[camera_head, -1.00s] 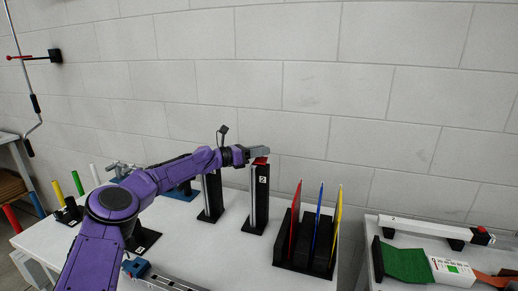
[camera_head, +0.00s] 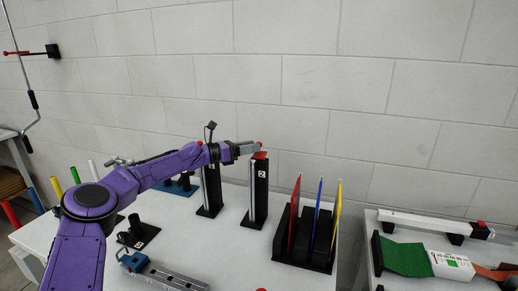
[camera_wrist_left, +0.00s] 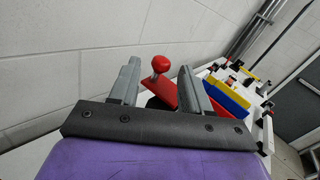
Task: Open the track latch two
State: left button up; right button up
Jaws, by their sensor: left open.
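Track latch two is a black post (camera_head: 261,187) marked 2, with a silver rail on its left side. On its top is a red lever (camera_head: 260,155) with a red ball knob, also seen in the left wrist view as a tilted red plate (camera_wrist_left: 161,91) and a round knob (camera_wrist_left: 161,64). My left gripper (camera_head: 252,147) is at the post's top, coming from the left. In the wrist view its two grey fingers are open, one on each side of the red knob and lever. Contact cannot be told. My right gripper is not in view.
A similar post (camera_head: 210,190) stands just left, under my left arm. A black rack (camera_head: 284,240) with upright red, blue and yellow plates stands to the right. A blue clamp block (camera_head: 132,261) is at the front left. The wall is close behind.

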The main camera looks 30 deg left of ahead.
pick_arm(q)
jog(key=v, duration=0.7)
jog(key=shift+b, duration=0.3)
jog(key=shift+w, duration=0.1)
